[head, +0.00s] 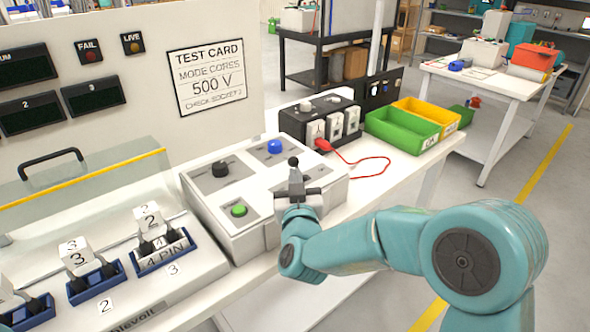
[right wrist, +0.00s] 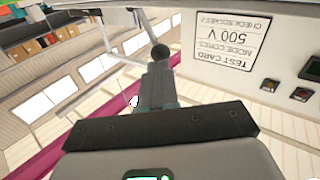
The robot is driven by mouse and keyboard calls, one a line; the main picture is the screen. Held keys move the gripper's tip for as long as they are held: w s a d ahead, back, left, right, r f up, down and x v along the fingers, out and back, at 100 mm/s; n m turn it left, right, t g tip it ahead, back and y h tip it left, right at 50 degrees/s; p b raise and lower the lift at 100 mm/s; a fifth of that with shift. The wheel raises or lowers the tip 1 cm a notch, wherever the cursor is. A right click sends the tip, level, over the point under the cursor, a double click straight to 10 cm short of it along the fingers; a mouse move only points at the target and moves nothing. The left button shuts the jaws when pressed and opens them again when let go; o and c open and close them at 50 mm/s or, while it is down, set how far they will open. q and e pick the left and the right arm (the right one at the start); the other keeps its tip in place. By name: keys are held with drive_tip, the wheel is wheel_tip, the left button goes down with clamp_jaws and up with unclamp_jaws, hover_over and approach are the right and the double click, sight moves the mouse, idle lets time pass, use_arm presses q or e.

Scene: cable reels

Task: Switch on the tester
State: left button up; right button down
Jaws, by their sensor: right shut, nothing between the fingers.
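The tester's sloped control panel (head: 228,170) carries a black knob (head: 220,169), a blue button (head: 274,147) and a green button (head: 239,209). A lever with a dark ball end (head: 293,161) shows at the panel's right side; it also shows in the right wrist view (right wrist: 160,53). My right gripper (head: 296,180) is shut and empty, its fingertips close to the ball. I cannot tell whether they touch. The gripper hides the lever's lower part. In the right wrist view the shut fingers (right wrist: 158,85) point towards the ball. My left gripper is not in view.
A test card (head: 206,76) reads 500 V. Dark displays and FAIL (head: 88,51) and LIVE (head: 132,43) lamps are on the back panel. A red lead (head: 372,160) runs from the socket block (head: 318,122). Green (head: 402,131) and yellow (head: 425,112) bins stand right. A raised clear guard (head: 85,190) is left.

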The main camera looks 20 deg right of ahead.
drive_tip(key=shift+x, duration=1.05)
drive_tip(key=shift+w+d+r+p, duration=0.1)
drive_tip(key=shift+d+r+p, duration=0.1)
drive_tip(key=shift+p, duration=0.1)
